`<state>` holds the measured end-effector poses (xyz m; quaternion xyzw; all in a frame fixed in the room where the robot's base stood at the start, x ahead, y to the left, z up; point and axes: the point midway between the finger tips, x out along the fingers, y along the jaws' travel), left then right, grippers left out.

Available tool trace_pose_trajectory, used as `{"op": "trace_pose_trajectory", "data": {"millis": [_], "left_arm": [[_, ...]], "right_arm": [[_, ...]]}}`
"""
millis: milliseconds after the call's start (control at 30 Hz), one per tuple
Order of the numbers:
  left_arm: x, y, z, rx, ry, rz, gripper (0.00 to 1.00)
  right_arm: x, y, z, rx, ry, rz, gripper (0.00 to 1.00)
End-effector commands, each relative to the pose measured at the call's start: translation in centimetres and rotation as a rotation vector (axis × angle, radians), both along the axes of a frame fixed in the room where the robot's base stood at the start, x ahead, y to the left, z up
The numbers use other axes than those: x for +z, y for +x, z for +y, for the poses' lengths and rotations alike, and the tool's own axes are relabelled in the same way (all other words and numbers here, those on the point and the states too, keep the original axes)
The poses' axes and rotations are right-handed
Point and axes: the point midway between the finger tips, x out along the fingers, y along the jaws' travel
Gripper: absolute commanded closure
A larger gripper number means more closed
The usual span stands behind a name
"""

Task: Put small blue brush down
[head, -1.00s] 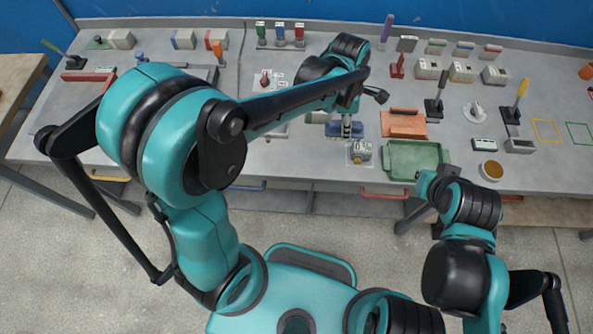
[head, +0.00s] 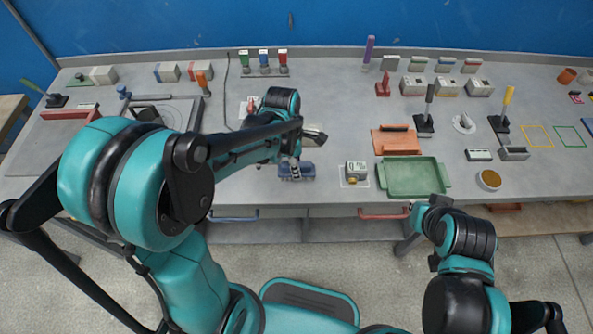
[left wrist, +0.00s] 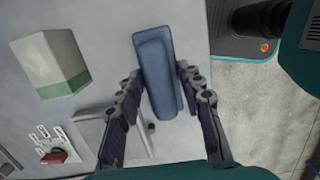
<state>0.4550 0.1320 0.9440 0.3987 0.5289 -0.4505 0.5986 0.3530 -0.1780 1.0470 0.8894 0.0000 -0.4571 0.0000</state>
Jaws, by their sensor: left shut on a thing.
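The small blue brush (head: 296,175) is near the front of the bench in the head view, left of the small box with the yellow label. In the left wrist view the blue brush (left wrist: 160,75) lies lengthwise between the fingers. My left gripper (left wrist: 161,85) is shut on it, one finger on each side; it also shows in the head view (head: 291,164). I cannot tell whether the brush touches the bench. The end of my right arm (head: 424,208) is before the bench's front edge; its jaws cannot be made out.
A white and green box (left wrist: 50,65) stands beyond the brush. Bare bench (head: 250,185) lies left of the brush, near the front edge.

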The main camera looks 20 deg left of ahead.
Motion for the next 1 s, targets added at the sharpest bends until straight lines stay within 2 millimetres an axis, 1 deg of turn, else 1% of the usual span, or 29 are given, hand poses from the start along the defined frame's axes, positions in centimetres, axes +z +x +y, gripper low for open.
{"op": "trace_pose_trajectory", "data": {"millis": [33, 133, 367, 533, 567, 600, 633, 900, 1000], "left_arm": [[-1.2, 0.0, 0.0, 0.0, 0.0, 0.0, 0.9], [-2.6, 0.0, 0.0, 0.0, 0.0, 0.0, 0.9], [-2.6, 0.0, 0.0, 0.0, 0.0, 0.0, 0.9], [-3.0, 0.0, 0.0, 0.0, 0.0, 0.0, 0.9], [-2.9, 0.0, 0.0, 0.0, 0.0, 0.0, 0.55], [-2.9, 0.0, 0.0, 0.0, 0.0, 0.0, 0.44], [-2.9, 0.0, 0.0, 0.0, 0.0, 0.0, 0.42], [-2.8, 0.0, 0.0, 0.0, 0.0, 0.0, 0.42], [-2.3, 0.0, 0.0, 0.0, 0.0, 0.0, 0.42]], "right_arm": [[-0.7, 0.0, 0.0, 0.0, 0.0, 0.0, 1.0], [-1.3, 0.0, 0.0, 0.0, 0.0, 0.0, 1.0], [-1.1, 0.0, 0.0, 0.0, 0.0, 0.0, 1.0], [-1.6, 0.0, 0.0, 0.0, 0.0, 0.0, 1.0], [-1.5, 0.0, 0.0, 0.0, 0.0, 0.0, 1.0], [-1.4, 0.0, 0.0, 0.0, 0.0, 0.0, 1.0], [-1.4, 0.0, 0.0, 0.0, 0.0, 0.0, 1.0], [-1.4, 0.0, 0.0, 0.0, 0.0, 0.0, 1.0], [-0.9, 0.0, 0.0, 0.0, 0.0, 0.0, 1.0]]}}
